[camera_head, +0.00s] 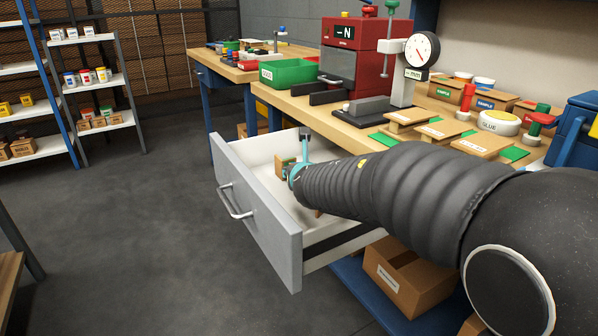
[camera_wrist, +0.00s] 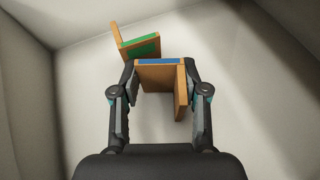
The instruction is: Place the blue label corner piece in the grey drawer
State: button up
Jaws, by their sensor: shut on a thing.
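The grey drawer (camera_head: 262,218) is pulled open under the bench in the head view. My gripper (camera_head: 304,165) is inside or just over it; my arm hides part of the drawer. In the wrist view my gripper (camera_wrist: 160,90) is shut on the blue label corner piece (camera_wrist: 160,72), a wooden corner with a blue strip, with the drawer's pale floor (camera_wrist: 85,110) below. I cannot tell whether the piece touches the floor. A wooden corner piece with a green label (camera_wrist: 140,46) is just beyond it in the drawer.
Drawer walls (camera_wrist: 38,80) stand on both sides in the wrist view. The bench above holds a dial gauge stand (camera_head: 405,85), a green bin (camera_head: 290,72) and several wooden pieces with green cards. An open cardboard box (camera_head: 415,285) sits on the shelf below.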

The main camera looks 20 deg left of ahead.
jog(key=shift+f, duration=0.2)
jog(key=o, duration=0.7)
jog(key=shift+r, duration=0.1)
jog(key=shift+o, duration=0.2)
jog(key=shift+r, duration=0.1)
jog(key=v, duration=1.2)
